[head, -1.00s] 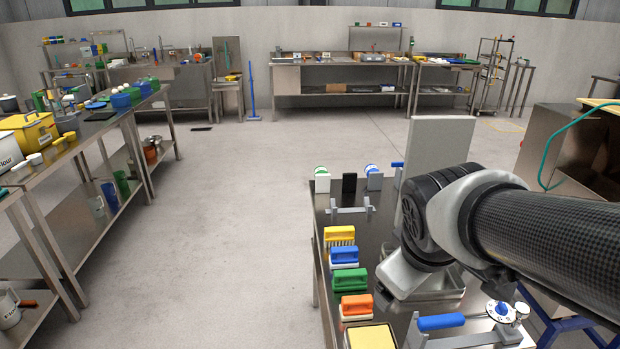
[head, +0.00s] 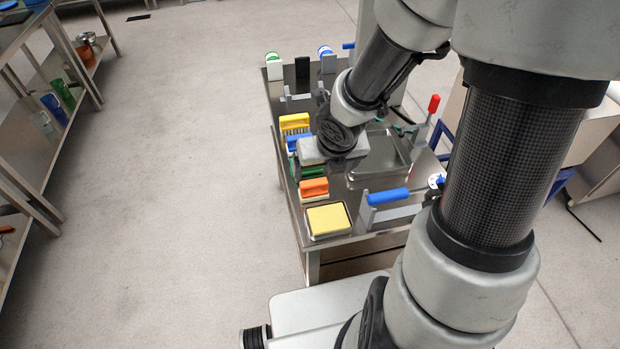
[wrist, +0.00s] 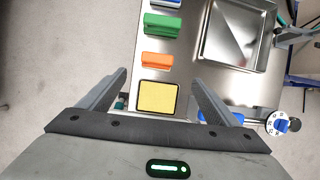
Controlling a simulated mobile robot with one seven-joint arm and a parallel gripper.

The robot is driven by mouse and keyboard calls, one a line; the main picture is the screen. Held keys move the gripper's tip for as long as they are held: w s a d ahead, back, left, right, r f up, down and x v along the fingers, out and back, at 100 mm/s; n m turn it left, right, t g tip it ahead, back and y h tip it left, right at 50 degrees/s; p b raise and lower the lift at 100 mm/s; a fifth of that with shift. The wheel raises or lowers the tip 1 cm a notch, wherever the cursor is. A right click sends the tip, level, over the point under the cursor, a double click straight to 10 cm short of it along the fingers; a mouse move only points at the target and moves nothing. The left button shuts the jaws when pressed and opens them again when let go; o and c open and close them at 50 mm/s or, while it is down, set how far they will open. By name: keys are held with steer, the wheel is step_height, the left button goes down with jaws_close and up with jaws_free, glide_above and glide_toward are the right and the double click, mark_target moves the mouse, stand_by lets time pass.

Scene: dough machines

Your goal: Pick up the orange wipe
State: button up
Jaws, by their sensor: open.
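The orange wipe (head: 314,187) is an orange-handled block on a pale base, lying on the steel table. It also shows in the wrist view (wrist: 157,60), just beyond my fingertips. My gripper (wrist: 158,78) is open and empty above the table. In the wrist view a yellow pad (wrist: 158,98) in a dark-edged tray shows between its two fingers. In the head view my gripper's fingers are hidden, and its grey housing covers part of the green-handled block (head: 312,173) and blue-handled block (head: 298,143).
A yellow-handled brush (head: 295,122) stands farther back in the same row. A shallow steel tray (head: 385,175) lies right of the row. A blue-handled fixture (head: 388,196) stands right of the yellow pad. A red-topped lever (head: 434,104) rises at the table's right.

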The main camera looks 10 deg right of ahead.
mark_target(315, 184)
steer(key=b+x, duration=0.6)
steer(key=x, duration=0.3)
steer(key=shift+f, duration=0.25)
steer(key=b+x, duration=0.2)
steer(key=x, duration=0.1)
steer(key=a+b+x, duration=0.1)
steer(key=b, duration=0.1)
steer(key=shift+w+f, duration=0.2)
steer(key=shift+f, duration=0.15)
steer(key=shift+w+d+f, duration=0.1)
steer(key=shift+w+f, duration=0.1)
steer(key=c, duration=1.2)
steer(key=shift+o, duration=0.2)
step_height(315, 184, up, 10)
steer(key=p, duration=0.7)
steer(key=shift+r, duration=0.1)
